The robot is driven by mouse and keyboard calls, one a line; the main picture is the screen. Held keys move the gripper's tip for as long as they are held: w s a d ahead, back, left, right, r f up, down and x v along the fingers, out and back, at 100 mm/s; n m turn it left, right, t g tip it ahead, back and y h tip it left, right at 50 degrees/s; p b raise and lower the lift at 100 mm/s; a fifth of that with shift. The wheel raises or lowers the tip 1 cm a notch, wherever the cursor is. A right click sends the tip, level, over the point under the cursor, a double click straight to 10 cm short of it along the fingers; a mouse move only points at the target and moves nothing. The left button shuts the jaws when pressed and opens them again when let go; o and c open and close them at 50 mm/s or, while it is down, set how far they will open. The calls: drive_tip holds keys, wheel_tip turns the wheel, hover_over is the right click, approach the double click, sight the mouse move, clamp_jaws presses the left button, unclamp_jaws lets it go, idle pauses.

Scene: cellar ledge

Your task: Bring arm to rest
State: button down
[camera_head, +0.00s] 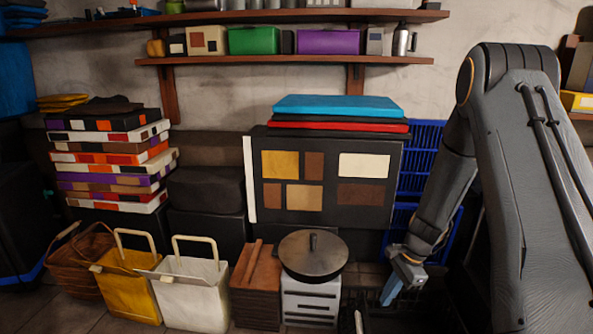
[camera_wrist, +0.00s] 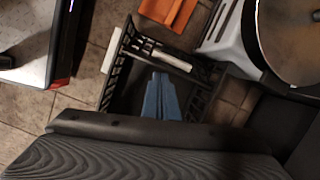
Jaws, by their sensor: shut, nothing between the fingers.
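My gripper (camera_head: 389,298) hangs low at the right in the head view, at the end of my folded-down grey arm. Its blue fingers are together and point downward, with nothing between them. In the wrist view the gripper (camera_wrist: 160,78) shows shut over the inside of a dark slatted crate (camera_wrist: 198,73). I cannot tell whether the fingertips are below the crate's rim. The crate's floor is dark and partly hidden by my gripper and arm.
A white slatted stool (camera_head: 310,300) bearing a lidded pan (camera_head: 313,256) stands just left of my gripper. Blue crates (camera_head: 423,145) stand behind my arm. Baskets, including a white one (camera_head: 195,300), line the floor at left. Shelves (camera_head: 285,60) run along the wall above.

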drive_tip(key=s+a+r+n+h, duration=0.1)
drive_tip(key=s+a+r+n, duration=0.4)
drive_tip(key=a+r, duration=0.4)
drive_tip(key=s+a+r+n, duration=0.5)
drive_tip(key=s+a+r, duration=0.1)
drive_tip(key=r, duration=0.6)
drive_tip(key=s+a+r+n+h, duration=0.1)
drive_tip(key=s+r+n, duration=0.2)
drive_tip(key=s, duration=0.3)
drive_tip(key=s+a+r+n, duration=0.2)
drive_tip(key=s+r+n, duration=0.1)
drive_tip(key=s, duration=0.3)
drive_tip(key=s+a+r+n+h, duration=0.1)
drive_tip(key=s+r+n, duration=0.25)
drive_tip(key=s, duration=0.25)
drive_tip(key=d+r+m+p, duration=0.3)
drive_tip(key=d+r+p, duration=0.6)
drive_tip(key=p, duration=1.1)
drive_tip(key=shift+w+d+r, duration=0.25)
drive_tip(key=shift+d+r, duration=0.05)
drive_tip(key=shift+r, duration=0.25)
